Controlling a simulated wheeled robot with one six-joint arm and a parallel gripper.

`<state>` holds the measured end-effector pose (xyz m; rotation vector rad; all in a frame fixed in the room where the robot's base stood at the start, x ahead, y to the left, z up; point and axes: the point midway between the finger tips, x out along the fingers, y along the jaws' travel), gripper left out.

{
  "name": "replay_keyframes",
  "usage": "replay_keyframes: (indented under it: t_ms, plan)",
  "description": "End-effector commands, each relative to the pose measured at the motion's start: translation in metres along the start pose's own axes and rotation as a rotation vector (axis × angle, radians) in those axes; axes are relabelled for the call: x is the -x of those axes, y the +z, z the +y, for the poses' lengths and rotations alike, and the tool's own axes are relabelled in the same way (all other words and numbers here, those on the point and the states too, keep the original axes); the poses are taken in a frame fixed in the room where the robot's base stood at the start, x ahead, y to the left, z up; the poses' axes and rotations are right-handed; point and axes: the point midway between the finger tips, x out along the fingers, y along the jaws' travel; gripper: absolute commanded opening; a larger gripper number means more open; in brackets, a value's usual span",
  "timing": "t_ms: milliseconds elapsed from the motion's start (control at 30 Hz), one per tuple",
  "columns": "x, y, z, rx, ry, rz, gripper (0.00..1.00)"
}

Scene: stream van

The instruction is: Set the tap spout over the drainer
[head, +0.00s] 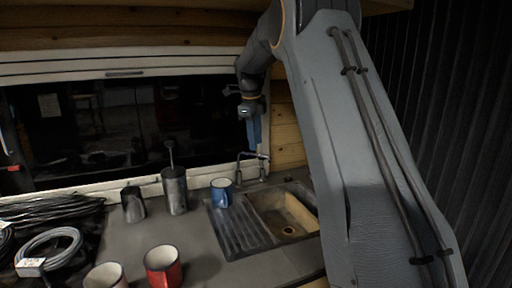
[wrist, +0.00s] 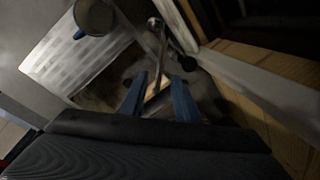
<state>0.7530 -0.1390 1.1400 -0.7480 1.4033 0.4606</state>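The metal tap (head: 252,157) stands at the back edge of the sink, near the window frame. In the wrist view the tap spout (wrist: 157,52) runs from its round base toward the space between my fingertips. The ribbed drainer (head: 237,231) lies left of the basin; it also shows at the upper left of the wrist view (wrist: 62,58). My gripper (head: 255,148) points down just above the tap. In the wrist view its blue fingers (wrist: 160,80) are apart, with the spout's end between or just beyond them. Contact cannot be told.
A blue mug (head: 221,193) stands on the drainer's back part and shows in the wrist view (wrist: 95,17). The basin (head: 285,215) lies right of it. Left are a dark canister (head: 175,190), a dark cup (head: 133,204), a red mug (head: 163,268) and coiled cables (head: 50,245).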

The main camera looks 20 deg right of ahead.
Motion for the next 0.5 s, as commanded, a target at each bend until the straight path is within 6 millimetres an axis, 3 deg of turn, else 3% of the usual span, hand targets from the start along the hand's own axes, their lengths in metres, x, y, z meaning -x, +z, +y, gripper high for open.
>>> replay_keyframes:
  t_ms: [200, 500]
  plan:
    - [-0.028, -0.001, 0.001, 0.001, 0.001, 0.001, 0.29]
    - [-0.037, 0.0, 0.0, 0.001, -0.001, -0.001, 0.29]
